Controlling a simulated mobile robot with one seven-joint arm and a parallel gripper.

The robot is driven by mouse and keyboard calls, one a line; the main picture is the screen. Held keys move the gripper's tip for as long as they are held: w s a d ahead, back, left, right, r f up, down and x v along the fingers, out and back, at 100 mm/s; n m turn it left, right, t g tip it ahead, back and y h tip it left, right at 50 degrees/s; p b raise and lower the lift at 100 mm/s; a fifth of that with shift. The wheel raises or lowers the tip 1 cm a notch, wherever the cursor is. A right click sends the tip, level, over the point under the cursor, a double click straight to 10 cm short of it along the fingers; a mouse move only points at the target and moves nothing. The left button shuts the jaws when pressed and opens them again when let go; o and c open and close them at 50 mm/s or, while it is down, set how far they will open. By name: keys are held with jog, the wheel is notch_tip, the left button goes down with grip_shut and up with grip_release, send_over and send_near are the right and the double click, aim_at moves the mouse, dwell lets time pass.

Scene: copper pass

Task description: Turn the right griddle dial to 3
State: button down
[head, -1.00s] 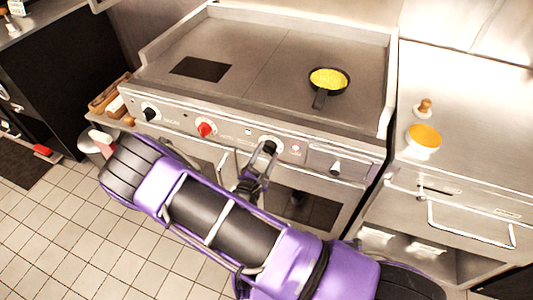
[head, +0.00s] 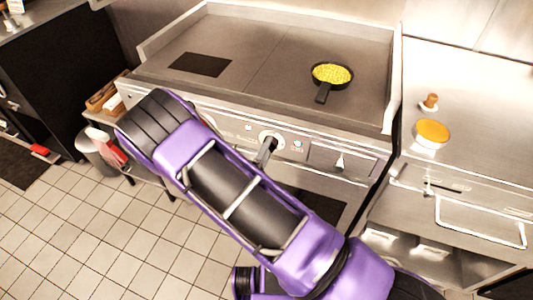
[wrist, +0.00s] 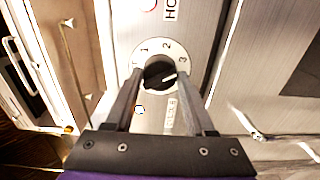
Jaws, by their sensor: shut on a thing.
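The right griddle dial is a black knob on a white round plate on the griddle's front panel. In the wrist view the knob (wrist: 158,71) sits between the fingers, with 1, 2 and 3 printed around it. Its white mark points right, close to the 3 and slightly below it. My gripper (wrist: 160,76) is shut on the knob, one finger on each side. In the head view my gripper (head: 267,148) reaches the panel, and the dial's white plate (head: 275,136) shows around the fingertips. My arm hides the other dials there.
A black pan (head: 331,75) of yellow food stands on the griddle top (head: 265,50). A drawer with a small knob (head: 340,162) lies right of the dial. An orange-topped container (head: 432,133) stands on the right counter. Tiled floor is open at lower left.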

jog(key=shift+m+b, duration=3.35)
jog(key=shift+m, duration=2.45)
jog(key=shift+c, duration=1.2)
grip_release()
jog(key=v, duration=1.7)
jog(key=shift+s, duration=0.15)
